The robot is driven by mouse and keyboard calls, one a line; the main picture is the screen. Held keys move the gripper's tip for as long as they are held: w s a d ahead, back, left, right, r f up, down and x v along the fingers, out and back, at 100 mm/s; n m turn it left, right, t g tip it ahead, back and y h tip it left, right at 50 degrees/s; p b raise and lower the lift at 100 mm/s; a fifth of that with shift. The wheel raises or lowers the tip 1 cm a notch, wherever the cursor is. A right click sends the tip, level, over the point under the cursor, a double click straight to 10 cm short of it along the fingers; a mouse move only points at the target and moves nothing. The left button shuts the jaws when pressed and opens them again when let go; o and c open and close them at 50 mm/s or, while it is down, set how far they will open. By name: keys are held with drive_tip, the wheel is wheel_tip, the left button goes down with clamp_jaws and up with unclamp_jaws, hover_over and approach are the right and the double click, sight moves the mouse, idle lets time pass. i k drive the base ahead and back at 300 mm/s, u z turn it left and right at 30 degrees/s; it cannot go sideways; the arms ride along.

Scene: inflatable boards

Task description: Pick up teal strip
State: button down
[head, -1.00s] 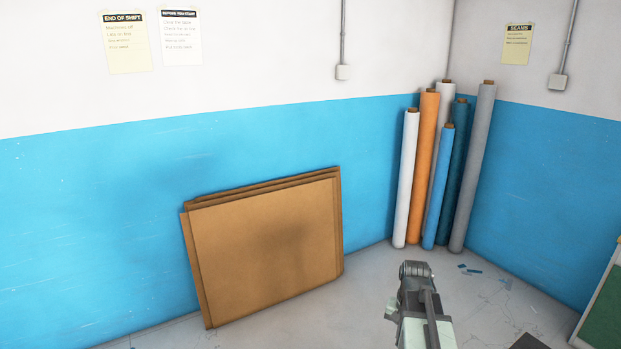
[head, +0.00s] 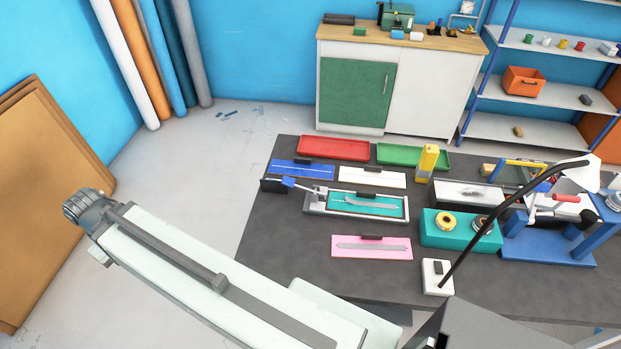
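The teal strip (head: 389,208) lies in a shallow pale grey frame (head: 314,209) on the dark worktable. A thin grey piece lies along the strip, and a small dark block sits at its back edge. My arm crosses the lower left of the head view, left of the table and well apart from the strip. A joint of the arm shows at its far left end; my gripper's fingers are not visible.
Around the frame on the dark table (head: 262,225) lie a blue strip (head: 290,170), a white strip (head: 355,180) and a pink strip (head: 345,252). A yellow bottle (head: 427,165), teal block (head: 440,236) and bent lamp (head: 530,185) stand to the right. Brown boards (head: 40,190) lean at left.

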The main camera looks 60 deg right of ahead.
sight(364, 202)
drive_tip(key=k, duration=0.95)
drive_tip(key=u, duration=1.7)
drive_tip(key=i, duration=1.25)
drive_tip(key=z, duration=1.3)
drive_tip(key=i, duration=0.1)
drive_tip(key=z, duration=3.1)
drive_tip(key=i, duration=1)
